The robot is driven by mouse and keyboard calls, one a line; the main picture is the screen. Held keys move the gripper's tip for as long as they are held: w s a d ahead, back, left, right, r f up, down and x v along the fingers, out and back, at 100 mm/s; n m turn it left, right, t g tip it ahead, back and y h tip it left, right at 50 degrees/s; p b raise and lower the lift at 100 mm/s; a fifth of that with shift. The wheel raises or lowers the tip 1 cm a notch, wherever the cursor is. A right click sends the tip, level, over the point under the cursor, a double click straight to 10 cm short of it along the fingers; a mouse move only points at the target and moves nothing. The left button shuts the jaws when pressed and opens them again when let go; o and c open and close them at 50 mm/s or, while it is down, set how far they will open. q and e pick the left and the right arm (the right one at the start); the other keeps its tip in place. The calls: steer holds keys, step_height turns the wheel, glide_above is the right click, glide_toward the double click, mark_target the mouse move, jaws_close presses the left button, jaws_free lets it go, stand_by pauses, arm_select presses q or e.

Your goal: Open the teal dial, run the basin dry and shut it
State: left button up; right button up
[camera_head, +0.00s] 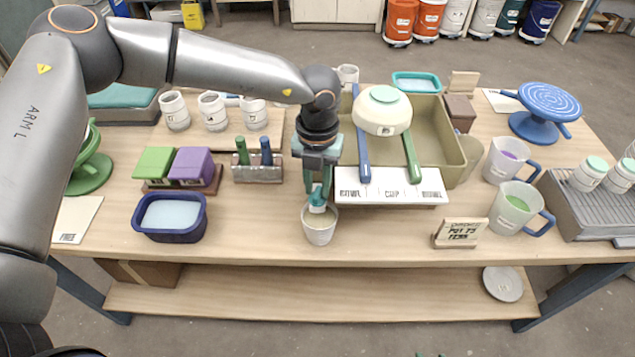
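A small teal piece with a white label (317,205), which looks like the teal dial, shows just above a white cup (319,234) near the table's front edge. My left gripper (317,187) points down with its fingers at the top of the teal piece. I cannot tell whether they are closed on it. An olive basin (437,122) stands behind and to the right. A white bowl with a pale green lid, blue and green handled tools and a white labelled board partly cover it. Its floor is only partly visible. My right gripper is not in view.
A navy tub (170,236), green and purple blocks (191,164) and a tool holder (257,173) stand to the left. Two jugs (515,207), a sign (460,233) and a grey rack (588,213) stand to the right. The front strip between cup and sign is clear.

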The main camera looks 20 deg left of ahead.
arm_select(q)
steer(key=shift+f, duration=0.4)
steer(key=shift+c, duration=0.3)
jaws_close()
